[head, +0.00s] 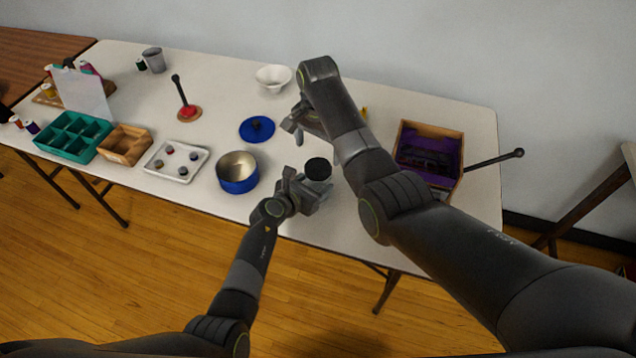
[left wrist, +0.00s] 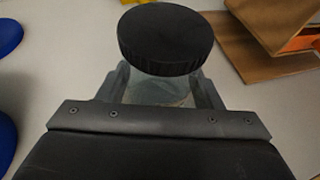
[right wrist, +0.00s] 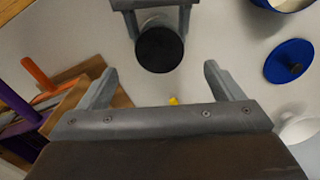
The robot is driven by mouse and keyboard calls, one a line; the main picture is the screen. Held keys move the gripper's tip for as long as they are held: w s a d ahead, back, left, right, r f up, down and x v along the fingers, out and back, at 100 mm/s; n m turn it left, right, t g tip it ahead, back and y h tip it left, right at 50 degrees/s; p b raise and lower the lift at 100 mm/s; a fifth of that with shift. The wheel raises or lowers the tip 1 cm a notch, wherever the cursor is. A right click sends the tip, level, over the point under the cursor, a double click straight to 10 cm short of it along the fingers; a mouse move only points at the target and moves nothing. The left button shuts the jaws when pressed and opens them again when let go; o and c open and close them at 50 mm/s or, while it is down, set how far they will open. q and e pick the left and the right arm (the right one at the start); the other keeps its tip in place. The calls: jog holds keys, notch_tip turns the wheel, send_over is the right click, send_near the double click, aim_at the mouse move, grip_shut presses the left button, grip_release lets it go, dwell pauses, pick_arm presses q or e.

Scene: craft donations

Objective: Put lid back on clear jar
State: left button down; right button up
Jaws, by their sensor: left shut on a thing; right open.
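The clear jar (head: 320,185) stands near the table's front edge with the black lid (head: 318,168) on its top. My left gripper (head: 304,188) is shut on the jar's body. In the left wrist view the lid (left wrist: 165,38) covers the jar's mouth, and the clear body (left wrist: 158,92) shows between the fingers. I cannot tell whether the lid is screwed tight. My right gripper (head: 294,132) is open and empty, behind the jar and apart from it. In the right wrist view the lid (right wrist: 159,50) lies beyond the open fingers (right wrist: 157,75).
A blue pot (head: 238,182) stands left of the jar, with a blue pot lid (head: 257,129) behind it. A white bowl (head: 273,78) is farther back. A wooden box (head: 432,128) with purple contents stands right, partly behind my right arm. A white tray (head: 160,172) lies left.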

notch_tip(320, 180, up, 6)
jog(key=shift+f, duration=0.1)
pick_arm(q)
jog(key=shift+c, duration=1.6)
grip_release()
jog(key=shift+s+a+r, duration=0.2)
jog(key=shift+s+a, duration=0.05)
jog(key=shift+s, duration=0.05)
jog(key=p+v, duration=0.1)
jog(key=v, duration=1.5)
jog(key=shift+s+a+r+p, duration=0.15)
jog(key=shift+a+r+p, duration=0.05)
jog(key=shift+p, duration=0.1)
pick_arm(e)
jog(key=shift+r, duration=0.85)
